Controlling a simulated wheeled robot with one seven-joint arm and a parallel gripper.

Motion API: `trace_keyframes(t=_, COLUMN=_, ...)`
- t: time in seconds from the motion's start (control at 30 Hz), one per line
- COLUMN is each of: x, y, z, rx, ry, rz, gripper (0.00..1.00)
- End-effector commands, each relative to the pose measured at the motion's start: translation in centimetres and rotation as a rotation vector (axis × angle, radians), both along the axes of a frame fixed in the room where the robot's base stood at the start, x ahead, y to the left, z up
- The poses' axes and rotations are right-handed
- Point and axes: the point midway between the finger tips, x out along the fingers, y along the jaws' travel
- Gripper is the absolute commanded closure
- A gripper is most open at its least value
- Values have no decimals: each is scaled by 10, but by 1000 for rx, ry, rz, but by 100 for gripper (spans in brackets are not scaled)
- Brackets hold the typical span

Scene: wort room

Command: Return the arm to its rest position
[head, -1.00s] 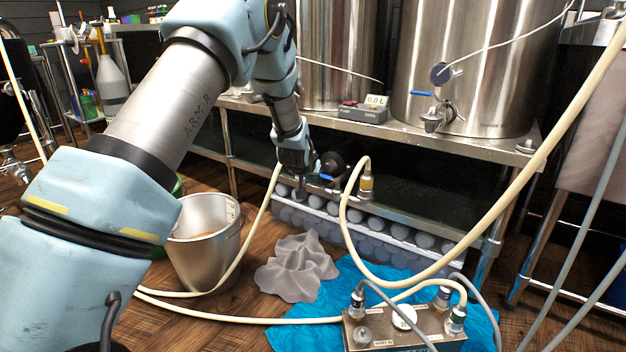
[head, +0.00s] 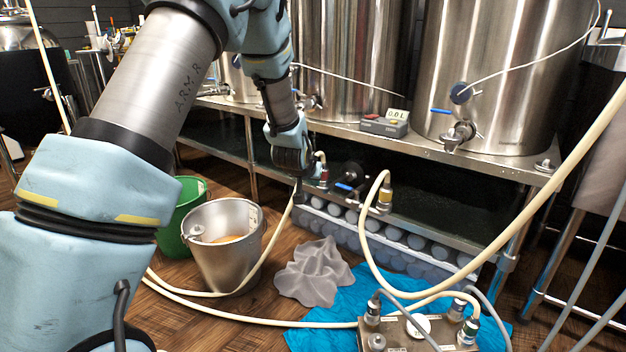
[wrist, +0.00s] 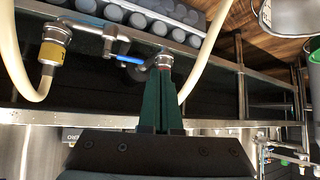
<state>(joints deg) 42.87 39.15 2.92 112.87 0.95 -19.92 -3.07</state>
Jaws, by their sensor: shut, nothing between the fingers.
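My arm reaches from the left of the head view to the lower shelf of the steel rack. My gripper (head: 297,192) points down there, just left of a red-banded hose fitting (head: 322,172) and a blue-handled valve (head: 345,187). In the wrist view the dark green fingers of my gripper (wrist: 163,78) are together with nothing between them. Their tips overlap the red-banded fitting (wrist: 165,61) in that view; I cannot tell whether they touch it. The blue handle (wrist: 129,60) lies left of the tips. A cream hose (head: 284,225) runs down close by my gripper.
A steel bucket (head: 222,266) and a green bucket (head: 181,232) stand left of the hose. A grey cloth (head: 314,272), a blue cloth (head: 335,308) and a manifold box (head: 400,335) are on the floor. Steel tanks (head: 490,60) stand on the rack (head: 420,150). Another hose (head: 540,170) crosses the right side.

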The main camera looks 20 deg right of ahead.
Motion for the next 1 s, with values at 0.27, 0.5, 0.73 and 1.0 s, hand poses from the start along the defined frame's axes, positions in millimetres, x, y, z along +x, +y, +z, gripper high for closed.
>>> trace_keyframes(t=0.27, x=1, y=19, z=9, rx=13, ry=17, rz=23, gripper=100)
trace_keyframes(t=0.5, x=-11, y=153, z=47, rx=113, ry=176, rz=201, gripper=100)
trace_keyframes(t=0.73, x=-82, y=290, z=78, rx=208, ry=399, rz=389, gripper=100)
trace_keyframes(t=1.0, x=-178, y=378, z=100, rx=258, ry=609, rz=541, gripper=100)
